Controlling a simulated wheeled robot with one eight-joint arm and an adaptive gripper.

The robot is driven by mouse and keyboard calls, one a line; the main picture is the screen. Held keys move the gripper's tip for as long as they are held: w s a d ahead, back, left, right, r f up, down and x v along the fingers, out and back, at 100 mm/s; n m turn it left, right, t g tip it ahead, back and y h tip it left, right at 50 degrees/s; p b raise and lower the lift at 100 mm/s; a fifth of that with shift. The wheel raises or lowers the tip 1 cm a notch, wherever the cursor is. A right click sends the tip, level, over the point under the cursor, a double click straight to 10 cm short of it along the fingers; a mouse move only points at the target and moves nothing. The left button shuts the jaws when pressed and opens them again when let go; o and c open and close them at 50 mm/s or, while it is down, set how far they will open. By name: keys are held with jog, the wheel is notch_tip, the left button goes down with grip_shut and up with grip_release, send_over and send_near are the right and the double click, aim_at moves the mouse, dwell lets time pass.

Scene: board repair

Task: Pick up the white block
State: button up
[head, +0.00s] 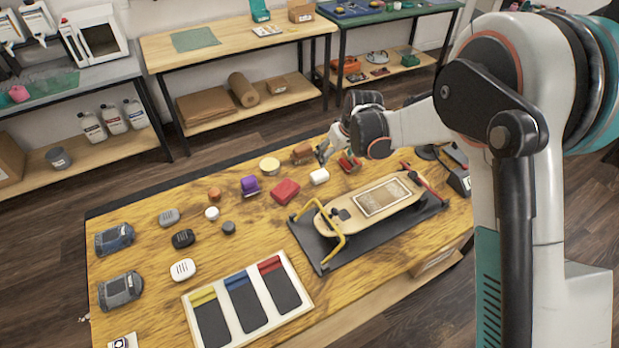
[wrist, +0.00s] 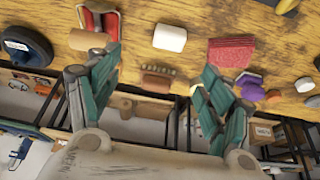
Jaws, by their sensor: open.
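The white block (head: 319,176) is small with rounded edges and lies on the wooden table, left of the skateboard. In the wrist view the white block (wrist: 170,37) lies just beyond the fingertips, roughly between their lines and apart from them. My gripper (head: 323,152) hangs over the table's far edge, behind the white block. In the wrist view my gripper (wrist: 160,65) has its two green fingers spread wide, with nothing held between them.
A red block (head: 285,191) lies left of the white block, and a red-and-metal item (head: 349,162) lies to its right. A brown block (head: 302,153) is near the far edge. The skateboard (head: 374,197) rests on a dark mat with a yellow-handled frame.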

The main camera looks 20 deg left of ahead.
jog(key=b, duration=0.2)
send_over(320, 174)
jog(key=s+d, duration=0.2)
jog(key=f, duration=0.7)
jog(key=shift+w+d+f, duration=0.15)
jog(key=shift+w+f, duration=0.1)
jog(key=shift+b+x, duration=1.3)
jog(key=shift+x, duration=1.95)
jog(key=shift+s, duration=0.25)
jog(key=shift+r, duration=0.1)
jog(key=c, duration=1.2)
jog(key=shift+c, duration=0.3)
notch_tip(320, 174, up, 20)
jog(key=p, duration=0.5)
jog(key=shift+p, duration=0.35)
